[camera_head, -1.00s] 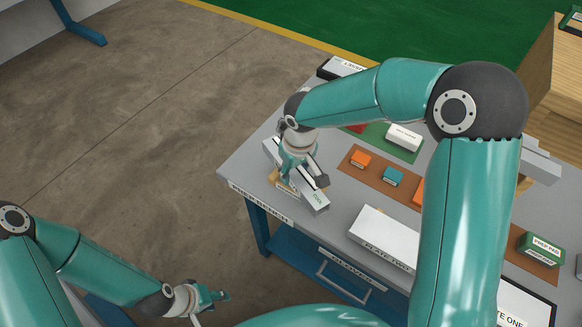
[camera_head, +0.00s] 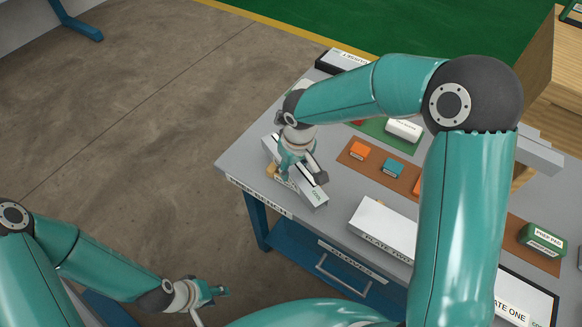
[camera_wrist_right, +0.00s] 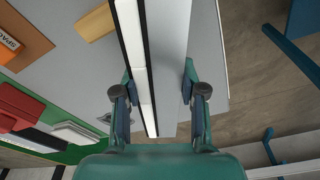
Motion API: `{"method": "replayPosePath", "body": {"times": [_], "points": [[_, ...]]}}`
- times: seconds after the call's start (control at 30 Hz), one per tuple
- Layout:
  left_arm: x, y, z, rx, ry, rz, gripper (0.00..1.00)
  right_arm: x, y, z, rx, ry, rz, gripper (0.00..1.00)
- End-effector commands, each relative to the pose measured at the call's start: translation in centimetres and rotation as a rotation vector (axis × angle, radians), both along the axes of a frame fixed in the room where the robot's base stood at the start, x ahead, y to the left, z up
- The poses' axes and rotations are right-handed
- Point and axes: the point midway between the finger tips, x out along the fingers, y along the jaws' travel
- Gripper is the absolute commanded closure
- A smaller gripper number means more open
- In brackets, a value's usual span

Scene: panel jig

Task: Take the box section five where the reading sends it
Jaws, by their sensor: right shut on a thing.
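A long light-grey box section (camera_head: 312,193) with a black stripe along it is in my right gripper (camera_head: 299,176), over the left end of the grey bench (camera_head: 240,160). In the right wrist view the section (camera_wrist_right: 170,50) runs between the two fingers of my right gripper (camera_wrist_right: 160,100), which are shut on its sides. A label on its near end is too small to read surely. I cannot tell whether it touches the bench. My left gripper (camera_head: 210,293) is empty, low in front of the bench, with its fingers apart.
A wooden block (camera_wrist_right: 95,22) lies close to the section. A brown mat (camera_head: 357,167) bears orange and teal blocks. A green mat (camera_head: 373,130) holds a white labelled block (camera_head: 404,129). A white plate box (camera_head: 383,230) stands near the front edge. A black-sided labelled tray (camera_head: 340,62) is at the back.

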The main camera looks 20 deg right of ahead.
Motion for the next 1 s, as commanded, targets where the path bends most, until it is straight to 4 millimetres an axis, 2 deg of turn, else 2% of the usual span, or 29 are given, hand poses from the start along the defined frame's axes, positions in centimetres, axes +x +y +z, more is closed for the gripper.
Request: {"method": "replayPosePath", "body": {"times": [0.23, 0.27, 0.4, 0.77, 0.87, 1.0], "points": [[0.0, 0.0, -0.6, 0.000, 0.000, 0.000, 0.60, 0.1, 0.1, -0.6, 0.000, -0.001, 0.001, 1.00], [0.0, 0.0, -0.5, 0.000, 0.000, 0.000, 0.60, 0.1, 0.1, -0.4, 0.000, -0.002, 0.001, 0.54], [0.0, 0.0, -0.5, 0.000, 0.000, 0.000, 0.60, 0.0, 0.1, -0.4, 0.000, -0.001, 0.002, 0.31], [0.0, 0.0, -0.4, 0.000, 0.000, 0.000, 0.60, 0.0, 0.1, -0.3, 0.000, 0.000, 0.002, 0.30], [0.0, 0.0, -0.4, 0.000, 0.000, 0.000, 0.60, 0.0, 0.1, 0.4, 0.001, -0.003, 0.002, 0.30], [0.0, 0.0, -0.4, 0.000, 0.000, 0.000, 0.60, -0.2, 0.0, 2.5, 0.001, -0.006, 0.001, 0.30]]}}
